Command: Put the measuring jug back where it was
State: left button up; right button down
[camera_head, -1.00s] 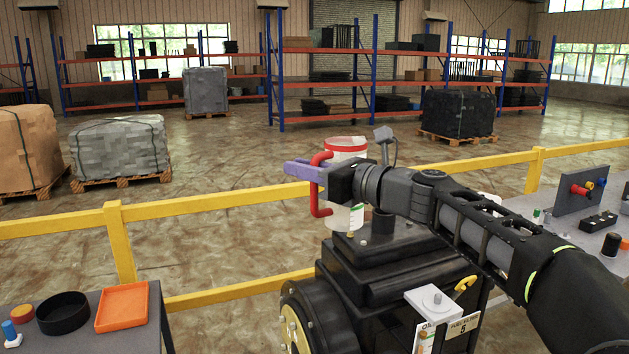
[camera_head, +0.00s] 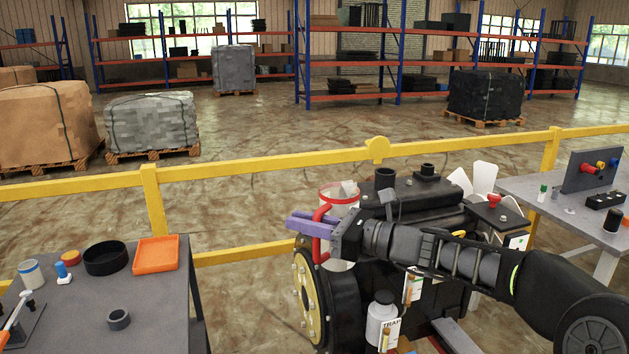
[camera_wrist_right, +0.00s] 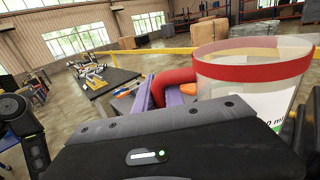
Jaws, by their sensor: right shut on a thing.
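The measuring jug (camera_head: 338,194) is a clear container with a red rim band and a red handle. My right gripper (camera_head: 312,226) has purple fingers and is shut on the jug's red handle (camera_head: 321,235). It holds the jug upright beside the black machine (camera_head: 425,200). My arm and the gripper partly hide the jug's body. In the right wrist view the jug (camera_wrist_right: 245,85) fills the right side, with the red handle (camera_wrist_right: 178,78) at the purple fingers. My left gripper is not in view.
A grey table (camera_head: 70,300) at the left holds an orange tray (camera_head: 156,255), a black round dish (camera_head: 106,258) and a white cup (camera_head: 31,273). Another table (camera_head: 545,200) stands at the right. A yellow railing (camera_head: 240,165) runs behind. A white bottle (camera_head: 383,322) hangs on the machine's front.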

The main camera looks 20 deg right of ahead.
jog(key=s+f, duration=0.4)
jog(key=f, duration=0.6)
jog(key=s+f+n+g+y, duration=0.1)
jog(key=s+f, duration=0.4)
jog(key=f, duration=0.5)
jog(key=s+f, duration=0.4)
jog(key=f, duration=0.7)
jog(key=shift+s+d+g, duration=0.3)
jog(key=shift+s+d, duration=0.1)
jog(key=shift+d, duration=0.05)
jog(key=shift+f, duration=0.1)
